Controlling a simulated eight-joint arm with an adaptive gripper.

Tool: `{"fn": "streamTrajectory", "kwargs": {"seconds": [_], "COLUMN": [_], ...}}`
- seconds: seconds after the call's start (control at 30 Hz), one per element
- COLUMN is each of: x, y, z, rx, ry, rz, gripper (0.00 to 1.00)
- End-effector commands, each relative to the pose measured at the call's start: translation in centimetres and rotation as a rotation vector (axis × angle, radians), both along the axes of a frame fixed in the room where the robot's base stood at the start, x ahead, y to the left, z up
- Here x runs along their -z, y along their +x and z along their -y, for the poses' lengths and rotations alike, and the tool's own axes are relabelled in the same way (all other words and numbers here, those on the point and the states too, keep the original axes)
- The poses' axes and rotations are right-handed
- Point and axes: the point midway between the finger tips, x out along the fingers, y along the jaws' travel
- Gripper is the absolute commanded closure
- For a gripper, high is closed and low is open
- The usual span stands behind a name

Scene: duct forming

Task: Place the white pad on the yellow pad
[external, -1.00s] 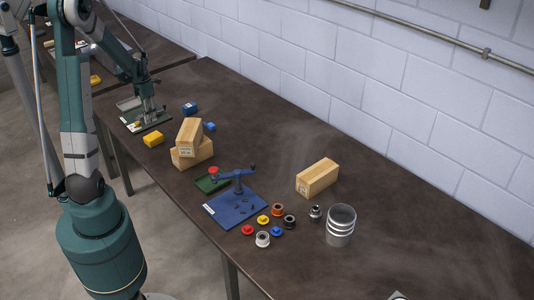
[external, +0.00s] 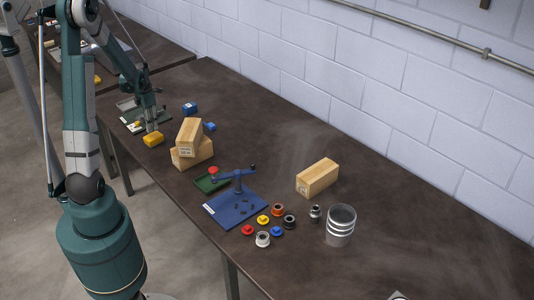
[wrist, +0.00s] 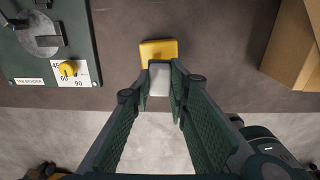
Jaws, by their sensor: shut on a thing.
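My gripper (wrist: 160,80) is shut on the white pad (wrist: 159,78) in the wrist view. The white pad sits between the fingertips. The yellow pad (wrist: 159,49) lies on the table just beyond the white pad in that view, and the white pad overlaps its near edge in the picture. I cannot tell whether the two touch. In the external view the gripper (external: 150,127) is right above the yellow pad (external: 153,139) near the table's front edge. The white pad is too small to make out there.
A green plate with a dial (wrist: 68,69) lies left of the yellow pad. Stacked wooden blocks (external: 192,150) stand to its right. The table's front edge (wrist: 115,108) is close to the yellow pad.

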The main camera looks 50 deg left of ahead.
Motion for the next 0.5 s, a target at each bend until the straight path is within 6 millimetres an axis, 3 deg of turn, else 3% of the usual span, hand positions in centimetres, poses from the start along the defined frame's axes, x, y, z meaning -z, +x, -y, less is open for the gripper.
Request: {"fn": "streamTrajectory", "kwargs": {"seconds": [0.23,0.5], "x": [2.4,3.0], "y": [0.0,0.0], "z": [0.0,0.0], "rx": [0.000,0.000], "ry": [0.000,0.000], "rz": [0.000,0.000], "gripper": [0.93,0.93]}}
